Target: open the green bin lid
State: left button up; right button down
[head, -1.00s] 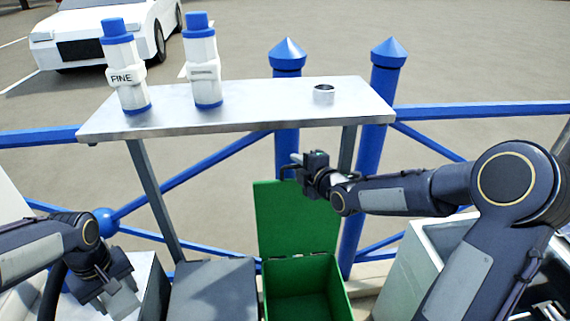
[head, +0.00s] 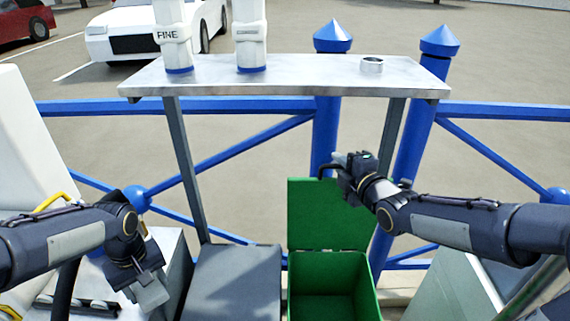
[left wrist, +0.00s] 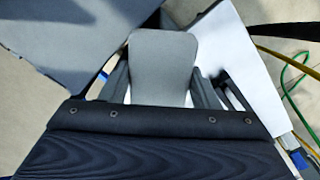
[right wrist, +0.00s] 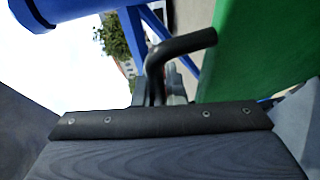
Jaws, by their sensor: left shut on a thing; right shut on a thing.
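The green bin (head: 335,290) stands open in the lower middle of the head view, its empty inside showing. Its green lid (head: 318,218) stands upright at the back edge; it also fills the upper right of the right wrist view (right wrist: 265,50). My right gripper (head: 342,165) is at the lid's top edge, shut on the dark bent lid handle (right wrist: 182,47). My left gripper (head: 143,278) is at lower left, well away from the bin, shut on a flat light-grey piece (left wrist: 163,62). What that piece is I cannot tell.
A closed grey box (head: 235,282) stands directly left of the bin. A metal shelf (head: 300,75) with two white cylinders (head: 172,35) and a small ring (head: 372,65) is behind. Blue posts (head: 325,130) and rails stand close behind the lid. A pale container (head: 450,285) is at right.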

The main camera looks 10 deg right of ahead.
jog(key=shift+s, duration=0.15)
jog(key=c, duration=1.5)
grip_release()
